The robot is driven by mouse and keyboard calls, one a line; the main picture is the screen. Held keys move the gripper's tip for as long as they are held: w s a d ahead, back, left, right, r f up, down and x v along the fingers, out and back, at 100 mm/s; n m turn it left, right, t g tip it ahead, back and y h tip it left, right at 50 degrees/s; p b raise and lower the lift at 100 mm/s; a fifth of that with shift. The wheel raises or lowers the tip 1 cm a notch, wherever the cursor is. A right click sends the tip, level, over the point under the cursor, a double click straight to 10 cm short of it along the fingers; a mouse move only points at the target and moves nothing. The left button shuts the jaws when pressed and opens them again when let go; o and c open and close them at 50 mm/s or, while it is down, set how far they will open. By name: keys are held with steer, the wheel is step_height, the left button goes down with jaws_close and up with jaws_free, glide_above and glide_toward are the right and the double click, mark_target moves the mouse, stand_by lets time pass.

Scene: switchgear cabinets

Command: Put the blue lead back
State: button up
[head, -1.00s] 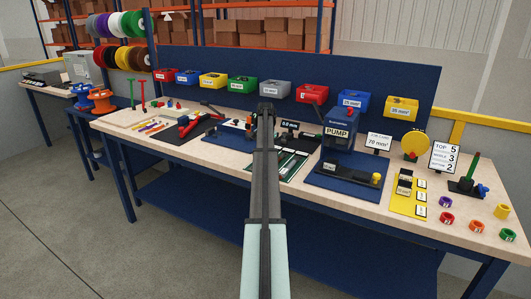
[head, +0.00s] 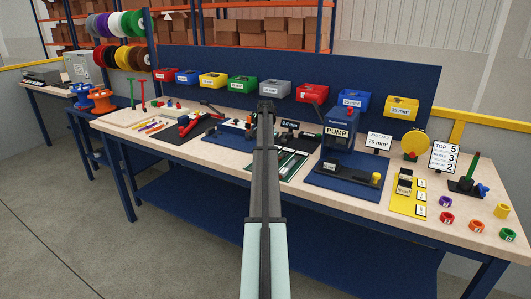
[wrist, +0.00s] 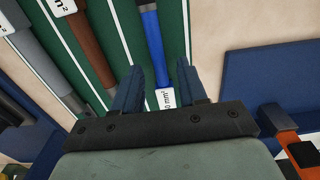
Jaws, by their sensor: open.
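The blue lead (wrist: 150,45) shows in the wrist view, running down between my fingers, with a white mm² label (wrist: 166,97) at its near end. It lies along a lane of the green board (wrist: 172,30), between white lines. My gripper (wrist: 158,68) is open, one finger on each side of the lead, with gaps visible. I cannot tell how high the fingers are above the board. In the head view my arm hides the gripper and the lead; the green board (head: 291,165) shows only in part.
A brown lead (wrist: 92,40) and a grey lead (wrist: 40,55) lie in lanes to the left. The pump (head: 338,140) stands right of my arm.

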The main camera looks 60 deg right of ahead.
step_height(320, 180, up, 11)
steer(key=shift+r, duration=0.15)
stand_by(0.8)
